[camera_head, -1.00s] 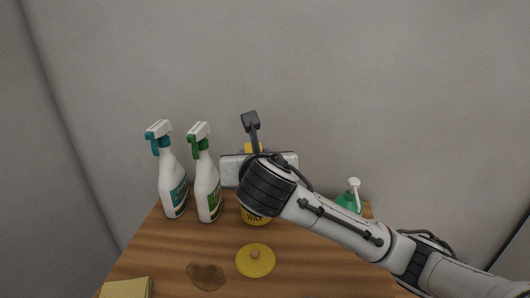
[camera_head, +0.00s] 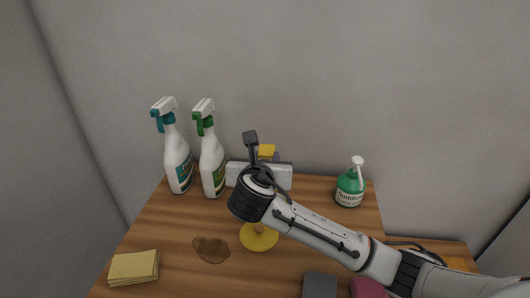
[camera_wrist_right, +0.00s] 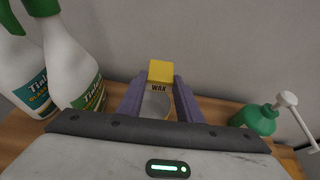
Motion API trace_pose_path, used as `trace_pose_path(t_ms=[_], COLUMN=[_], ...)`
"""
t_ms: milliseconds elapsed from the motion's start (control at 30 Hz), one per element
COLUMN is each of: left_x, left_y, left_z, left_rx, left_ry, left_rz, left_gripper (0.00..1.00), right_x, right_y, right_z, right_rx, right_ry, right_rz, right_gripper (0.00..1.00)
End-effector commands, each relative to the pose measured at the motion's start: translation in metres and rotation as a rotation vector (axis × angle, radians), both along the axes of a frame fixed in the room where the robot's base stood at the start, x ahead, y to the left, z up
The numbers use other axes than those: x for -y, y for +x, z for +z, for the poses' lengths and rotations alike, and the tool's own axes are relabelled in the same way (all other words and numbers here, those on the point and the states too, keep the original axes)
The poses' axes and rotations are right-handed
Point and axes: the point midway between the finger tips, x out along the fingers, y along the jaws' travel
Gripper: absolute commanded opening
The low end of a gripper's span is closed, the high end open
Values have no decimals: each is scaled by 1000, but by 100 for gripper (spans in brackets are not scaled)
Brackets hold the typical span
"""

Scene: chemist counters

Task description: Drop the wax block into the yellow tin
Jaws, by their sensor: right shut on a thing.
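The yellow wax block (camera_wrist_right: 161,72) is held between the two purple fingers of my right gripper (camera_wrist_right: 163,88) in the right wrist view. In the head view, the top of the block (camera_head: 266,150) shows just behind the white body of my right gripper (camera_head: 266,163). The right wrist view shows a round, pale grey interior just below the block, which looks like the open mouth of the tin (camera_wrist_right: 155,104). In the head view my gripper and forearm hide the tin. My left gripper is out of view.
A yellow lid (camera_head: 259,238) with a knob lies before my gripper, beside a brown spill (camera_head: 211,250). Two spray bottles (camera_head: 178,160) (camera_head: 212,165) stand close on the left. A green pump bottle (camera_head: 350,188) stands right. Yellow pads (camera_head: 134,267) lie front left.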

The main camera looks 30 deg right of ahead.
Motion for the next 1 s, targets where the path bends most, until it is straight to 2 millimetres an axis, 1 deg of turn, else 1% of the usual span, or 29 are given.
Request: trace_pose_path(t_ms=[200,233,333,600,733,867,1000], left_x=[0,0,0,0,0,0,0], left_y=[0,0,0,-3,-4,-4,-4], left_z=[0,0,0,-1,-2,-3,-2], left_rx=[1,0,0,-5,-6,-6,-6], left_ry=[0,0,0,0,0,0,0], left_rz=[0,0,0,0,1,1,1], left_gripper=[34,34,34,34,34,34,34], right_x=[0,0,0,0,-6,-17,-32], right_y=[0,0,0,0,-6,-23,-45], right_z=[0,0,0,0,3,11,23], right_rx=[0,0,0,0,0,2,2], right_ry=[0,0,0,0,1,2,2], right_rz=[1,1,1,1,4,4,4], right_gripper=[10,37,54,54,54,54,54])
